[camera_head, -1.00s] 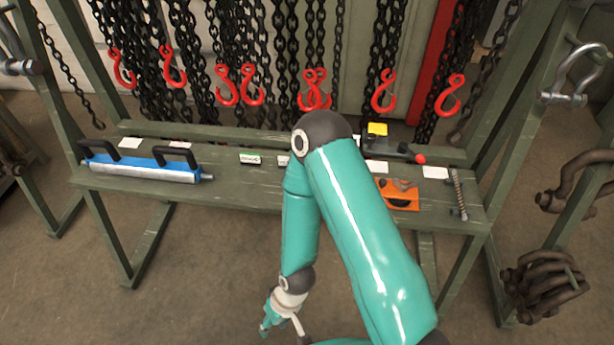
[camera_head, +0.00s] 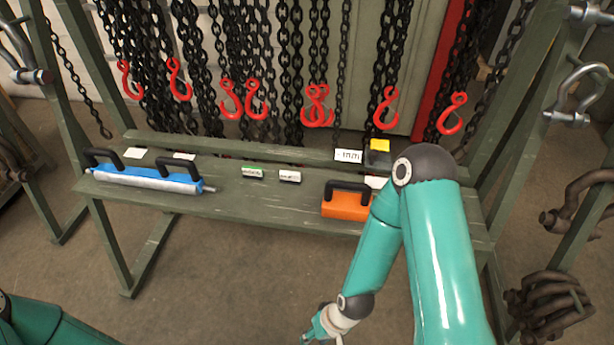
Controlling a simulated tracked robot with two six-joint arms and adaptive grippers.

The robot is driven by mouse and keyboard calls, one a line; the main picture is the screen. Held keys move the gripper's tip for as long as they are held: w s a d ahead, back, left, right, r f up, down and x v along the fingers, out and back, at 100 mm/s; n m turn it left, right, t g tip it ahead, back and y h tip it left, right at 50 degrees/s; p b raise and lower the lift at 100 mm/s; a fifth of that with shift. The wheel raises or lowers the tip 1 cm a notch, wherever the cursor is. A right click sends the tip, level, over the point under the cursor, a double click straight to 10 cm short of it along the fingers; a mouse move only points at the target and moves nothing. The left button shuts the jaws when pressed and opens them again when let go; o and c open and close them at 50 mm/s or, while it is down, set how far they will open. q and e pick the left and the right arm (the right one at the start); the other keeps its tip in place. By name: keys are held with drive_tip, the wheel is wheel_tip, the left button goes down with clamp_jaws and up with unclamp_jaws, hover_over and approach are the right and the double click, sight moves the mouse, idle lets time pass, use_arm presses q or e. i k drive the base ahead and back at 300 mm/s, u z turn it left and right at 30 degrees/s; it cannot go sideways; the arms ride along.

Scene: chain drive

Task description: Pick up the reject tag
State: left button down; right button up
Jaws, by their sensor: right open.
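Two small tag-like blocks lie mid-bench. One has a green label (camera_head: 252,172); the other has a whitish face with dark, perhaps reddish, marks (camera_head: 290,176). Their print is too small to read, so I cannot be sure which is the reject tag. My right gripper (camera_head: 322,327) is low in front of the bench, below and apart from both tags. It is open, with no object visible in it; its fingertips are partly cut off by the bottom edge. Only a link of my left arm shows at the lower left; its gripper is out of view.
A blue tool (camera_head: 145,178) with black handles lies on the left of the green bench (camera_head: 225,199). An orange tool (camera_head: 345,206) with a black handle is right of the tags, beside my right arm. Chains with red hooks (camera_head: 318,107) hang behind. A white marked card (camera_head: 348,155) is at the back.

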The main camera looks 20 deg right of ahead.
sight(290, 178)
drive_tip(key=z, duration=0.05)
drive_tip(key=i, duration=0.9)
